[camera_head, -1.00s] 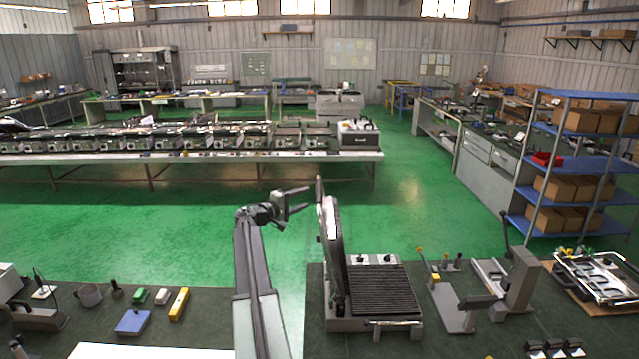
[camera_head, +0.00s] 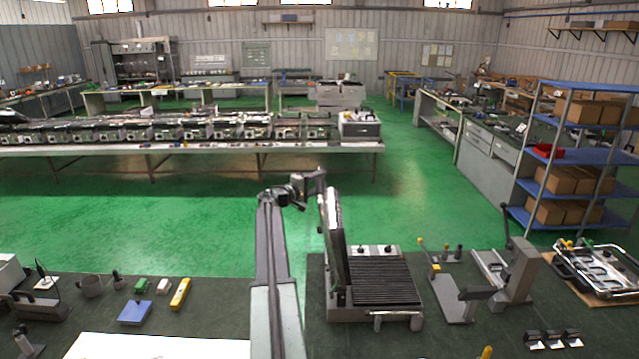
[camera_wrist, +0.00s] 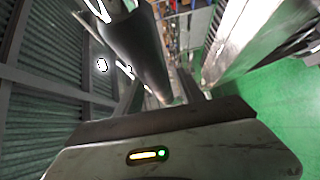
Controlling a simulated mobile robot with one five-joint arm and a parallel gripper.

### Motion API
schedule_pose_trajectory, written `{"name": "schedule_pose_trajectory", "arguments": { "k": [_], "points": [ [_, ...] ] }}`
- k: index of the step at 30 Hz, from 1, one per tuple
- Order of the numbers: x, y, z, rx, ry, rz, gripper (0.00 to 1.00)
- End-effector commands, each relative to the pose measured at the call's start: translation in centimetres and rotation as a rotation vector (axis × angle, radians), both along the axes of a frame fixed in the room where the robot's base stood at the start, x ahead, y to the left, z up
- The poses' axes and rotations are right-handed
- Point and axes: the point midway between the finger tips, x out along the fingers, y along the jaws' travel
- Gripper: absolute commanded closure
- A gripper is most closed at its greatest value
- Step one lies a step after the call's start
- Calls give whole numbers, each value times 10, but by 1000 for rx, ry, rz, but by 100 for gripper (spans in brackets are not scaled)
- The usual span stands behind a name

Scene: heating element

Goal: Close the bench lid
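The bench device is a grey unit with a ribbed plate (camera_head: 382,282) and a front handle, on the dark green table in the head view. Its lid (camera_head: 337,245) stands raised, close to upright, at the plate's left side. My gripper (camera_head: 317,181) is just left of the lid's top edge, at about its height; contact is unclear. In the wrist view, two long finger-like parts spread apart above the gripper's body, one dark (camera_wrist: 138,50) and one metallic. I cannot tell how much of the lid that view shows.
A lever fixture (camera_head: 510,270) stands right of the device, with a metal frame (camera_head: 595,272) farther right. Small tools and a blue block (camera_head: 135,313) lie on the left table. A blue shelf (camera_head: 575,160) with boxes stands at right. Green floor lies open behind.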

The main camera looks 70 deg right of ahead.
Motion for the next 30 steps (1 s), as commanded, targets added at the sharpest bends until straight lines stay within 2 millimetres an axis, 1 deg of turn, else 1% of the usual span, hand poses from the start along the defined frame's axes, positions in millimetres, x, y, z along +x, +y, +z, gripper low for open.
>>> {"name": "schedule_pose_trajectory", "arguments": {
  "k": [1,4,5,30],
  "points": [
    [0,0,0,0,0,0,71],
    [0,0,0,0,0,0,99],
    [0,0,0,0,0,0,100],
    [-1,0,-1,1,-1,-2,100]
  ]
}}
